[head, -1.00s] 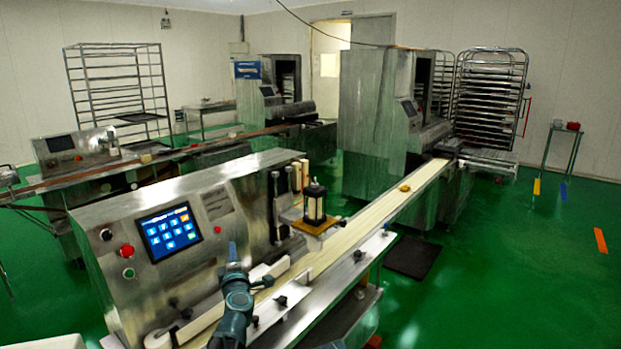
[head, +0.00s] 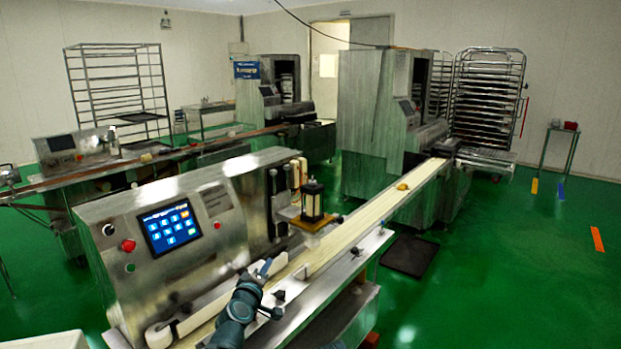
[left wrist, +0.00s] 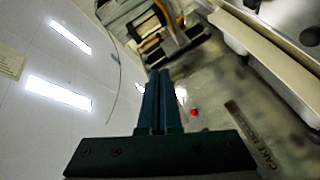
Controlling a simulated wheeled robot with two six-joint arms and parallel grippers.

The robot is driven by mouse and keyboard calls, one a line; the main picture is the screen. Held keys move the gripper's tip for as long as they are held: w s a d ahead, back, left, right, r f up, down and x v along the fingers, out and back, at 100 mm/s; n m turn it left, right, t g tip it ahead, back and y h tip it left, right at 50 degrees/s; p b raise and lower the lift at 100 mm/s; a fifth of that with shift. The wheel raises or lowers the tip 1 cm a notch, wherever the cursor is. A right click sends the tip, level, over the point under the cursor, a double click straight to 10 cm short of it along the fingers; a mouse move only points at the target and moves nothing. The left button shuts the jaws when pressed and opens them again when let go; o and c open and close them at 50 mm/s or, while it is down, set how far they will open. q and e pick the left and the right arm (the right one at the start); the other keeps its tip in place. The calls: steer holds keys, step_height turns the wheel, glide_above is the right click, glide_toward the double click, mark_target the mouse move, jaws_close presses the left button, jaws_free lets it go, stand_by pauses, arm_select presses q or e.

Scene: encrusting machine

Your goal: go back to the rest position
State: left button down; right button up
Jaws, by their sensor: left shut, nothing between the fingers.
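My left gripper (head: 262,268) is in the lower middle of the head view, over the front part of the conveyor belt (head: 340,243) of the encrusting machine (head: 165,240). It is shut and empty. In the left wrist view its two fingers (left wrist: 158,80) lie together and point toward the upper part of the picture. The machine's lit touchscreen (head: 169,229) and red button (head: 128,245) are left of the gripper in the head view. My right gripper is not in view.
A black-and-clear nozzle unit (head: 312,202) stands over the belt beyond the gripper. A small orange-yellow piece (head: 402,186) lies farther along the belt. A dark mat (head: 409,255) lies on the green floor. The floor at right is largely clear.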

arm_select(q)
steer(key=s+d+f+m+g+h, duration=0.1)
steer(key=s+d+f+m+g, duration=0.2)
steer(key=s+f+m+g, duration=0.75)
steer(key=s+a+f+g+y, duration=0.2)
steer(key=s+a+f, duration=0.25)
steer(key=s, duration=0.35)
steer(key=s+a+f+g+y, duration=0.2)
steer(key=s+a+f+g, duration=0.1)
steer(key=s+f, duration=0.3)
steer(key=s+d+r+m+g+y, duration=0.1)
steer(key=s+d+m, duration=0.3)
steer(key=s+d, duration=0.3)
steer(key=d, duration=0.3)
steer(key=shift+s+d+r, duration=0.25)
steer(key=shift+s+d, duration=0.05)
steer(key=shift+d, duration=0.05)
